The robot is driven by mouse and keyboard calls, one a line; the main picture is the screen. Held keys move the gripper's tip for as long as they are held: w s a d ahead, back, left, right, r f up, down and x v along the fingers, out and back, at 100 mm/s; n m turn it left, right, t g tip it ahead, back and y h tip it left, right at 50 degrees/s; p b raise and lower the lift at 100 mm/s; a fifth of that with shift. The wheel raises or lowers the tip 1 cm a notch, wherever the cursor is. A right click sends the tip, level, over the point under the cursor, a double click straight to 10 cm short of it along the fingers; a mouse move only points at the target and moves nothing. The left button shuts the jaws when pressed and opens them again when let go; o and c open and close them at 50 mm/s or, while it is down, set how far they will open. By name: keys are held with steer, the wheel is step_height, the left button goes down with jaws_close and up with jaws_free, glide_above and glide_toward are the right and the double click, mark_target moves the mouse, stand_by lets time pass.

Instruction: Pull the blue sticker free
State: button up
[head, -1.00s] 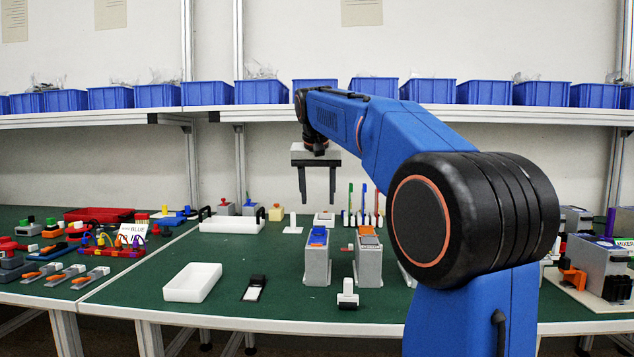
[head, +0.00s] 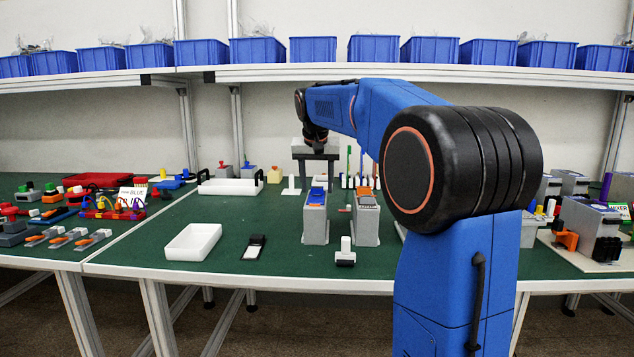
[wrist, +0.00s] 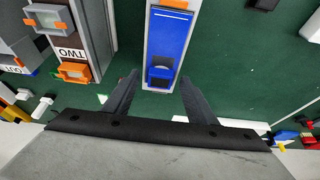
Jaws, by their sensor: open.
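The blue sticker (head: 316,197) covers the sloped top of a grey box (head: 315,228). In the wrist view the sticker (wrist: 168,38) is a flat blue strip with a raised blue tab (wrist: 160,76) at its near end. My gripper (head: 316,182) is open and points down at the far end of that box. In the wrist view its two dark fingers (wrist: 160,80) stand apart, one on each side of the tab. Nothing is between them in their grip; whether they touch the box cannot be told.
A second grey box (head: 366,226) with orange parts and a "TWO" label (wrist: 69,50) stands close by. A white tray (head: 193,242), a black-and-white item (head: 254,246) and a white-handled tool (head: 346,252) lie in front. Green bench is clear between them.

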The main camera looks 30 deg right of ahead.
mark_target(317, 188)
steer(key=c, duration=1)
steer(key=shift+o, duration=0.2)
steer(key=shift+r, duration=0.75)
steer(key=shift+r, duration=1.75)
